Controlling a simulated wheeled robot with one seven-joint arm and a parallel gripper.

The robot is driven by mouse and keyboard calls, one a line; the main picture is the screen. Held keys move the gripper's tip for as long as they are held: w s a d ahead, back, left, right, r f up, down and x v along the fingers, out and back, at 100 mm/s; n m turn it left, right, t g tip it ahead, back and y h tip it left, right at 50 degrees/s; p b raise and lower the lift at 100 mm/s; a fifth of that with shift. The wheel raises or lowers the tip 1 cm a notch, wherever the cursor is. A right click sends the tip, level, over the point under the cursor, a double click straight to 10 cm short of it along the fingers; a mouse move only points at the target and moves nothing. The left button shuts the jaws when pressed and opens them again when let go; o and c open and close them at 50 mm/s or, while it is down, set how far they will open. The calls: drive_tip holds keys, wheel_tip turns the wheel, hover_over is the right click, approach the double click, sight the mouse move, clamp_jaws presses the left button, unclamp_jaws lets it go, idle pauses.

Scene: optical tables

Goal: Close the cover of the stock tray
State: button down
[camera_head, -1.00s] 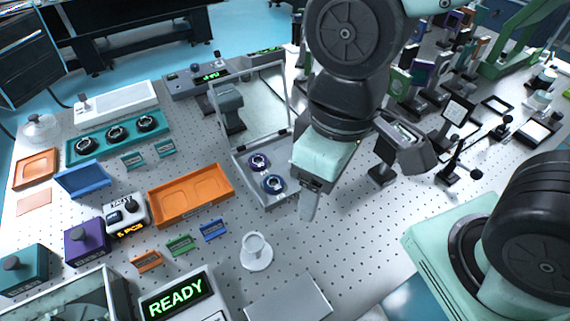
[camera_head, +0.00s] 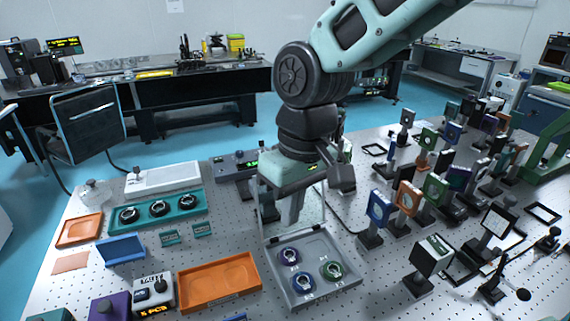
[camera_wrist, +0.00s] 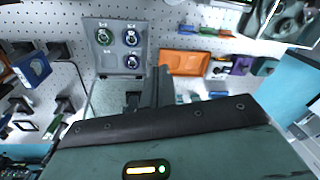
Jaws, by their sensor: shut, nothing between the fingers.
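The stock tray (camera_head: 318,243) is a grey, shallow tray on the optical table, holding two purple-blue round mounts and a green one. Its clear framed cover (camera_head: 263,222) stands upright at the tray's back edge, partly hidden by my gripper. My gripper (camera_head: 290,220) is shut and empty, pointing down at the cover, apparently on its far side; contact cannot be told. In the wrist view, the tray (camera_wrist: 105,62) lies beyond the dark fingers of my gripper (camera_wrist: 163,72).
An orange tray (camera_head: 218,298) lies left of the stock tray, and a teal tray (camera_head: 187,217) with round mounts stands farther left. Several upright optics, such as an orange mount (camera_head: 408,200), crowd the right. A grey control box (camera_head: 232,165) stands behind.

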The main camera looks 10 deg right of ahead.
drive_tip(key=w+d+m+t+h+p, duration=0.1)
drive_tip(key=w+m+p, duration=0.1)
drive_tip(key=w, duration=1.3)
drive_tip(key=w+d+m+p, duration=0.2)
drive_tip(key=w+p, duration=0.1)
drive_tip(key=w, duration=1.2)
drive_tip(key=f+p, duration=0.1)
drive_tip(key=f, duration=0.2)
drive_tip(key=f+p, duration=0.1)
drive_tip(key=f, duration=0.1)
drive_tip(key=f+p, duration=0.1)
drive_tip(key=f, duration=0.2)
drive_tip(key=shift+w+a+f, duration=0.15)
drive_tip(key=shift+w+f, duration=0.1)
drive_tip(key=shift+f, duration=0.1)
drive_tip(key=shift+s+f+p, duration=0.1)
drive_tip(key=shift+f+p, duration=0.15)
drive_tip(key=shift+p, duration=0.25)
drive_tip(key=s+p, duration=0.1)
drive_tip(key=s, duration=0.2)
drive_tip(key=shift+s+d+r+p, duration=0.2)
drive_tip(key=shift+d+p, duration=0.2)
